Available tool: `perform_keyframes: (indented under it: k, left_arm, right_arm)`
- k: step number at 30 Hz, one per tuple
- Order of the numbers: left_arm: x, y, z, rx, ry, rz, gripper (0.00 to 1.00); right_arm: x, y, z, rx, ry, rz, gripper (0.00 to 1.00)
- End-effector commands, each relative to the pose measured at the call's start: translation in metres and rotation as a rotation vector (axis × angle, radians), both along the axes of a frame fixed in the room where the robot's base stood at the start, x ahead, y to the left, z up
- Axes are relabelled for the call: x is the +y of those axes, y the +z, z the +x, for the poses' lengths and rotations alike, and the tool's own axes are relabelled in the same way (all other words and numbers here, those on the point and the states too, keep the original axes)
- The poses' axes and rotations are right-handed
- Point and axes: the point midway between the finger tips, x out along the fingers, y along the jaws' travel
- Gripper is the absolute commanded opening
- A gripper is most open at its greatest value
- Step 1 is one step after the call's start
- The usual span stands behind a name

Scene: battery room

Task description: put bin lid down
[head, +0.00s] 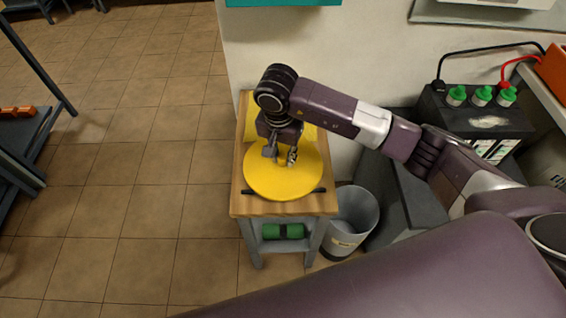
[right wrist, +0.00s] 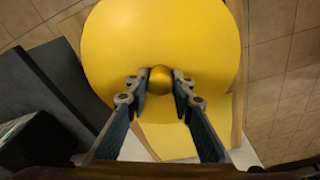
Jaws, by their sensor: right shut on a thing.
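The bin lid (head: 284,182) is a round yellow disc with a small round knob. It is over the wooden top of a small side table (head: 310,208); I cannot tell whether it rests fully on it. My right gripper (head: 281,156) comes down from above, shut on the lid's knob. The right wrist view shows the knob (right wrist: 160,79) between the two fingertips and the lid (right wrist: 115,45) spread around them. The open-topped grey bin (head: 368,213) stands on the floor right of the table. My left gripper is not in view.
A yellow sheet (head: 308,132) lies on the table behind the lid, and a dark bar (head: 317,191) shows at the lid's front edge. A green roll (head: 283,231) is on the lower shelf. A battery (head: 477,122) stands at right.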

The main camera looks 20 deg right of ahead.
Motion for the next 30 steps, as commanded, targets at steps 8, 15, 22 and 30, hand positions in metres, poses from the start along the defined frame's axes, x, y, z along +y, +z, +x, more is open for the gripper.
perform_keyframes:
  k: [8,15,22,30]
  left_arm:
    - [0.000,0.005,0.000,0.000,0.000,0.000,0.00]
    - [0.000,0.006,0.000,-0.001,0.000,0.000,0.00]
    - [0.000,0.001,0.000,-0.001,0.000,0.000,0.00]
    - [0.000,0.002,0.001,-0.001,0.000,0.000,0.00]
  right_arm:
    - [0.000,-0.030,-0.001,0.004,-0.001,0.000,0.00]
    - [0.000,-0.044,0.000,-0.002,0.001,-0.001,0.00]
    - [0.000,-0.048,0.000,-0.002,0.001,-0.001,0.00]
    - [0.000,-0.048,0.000,-0.001,0.000,0.000,0.40]
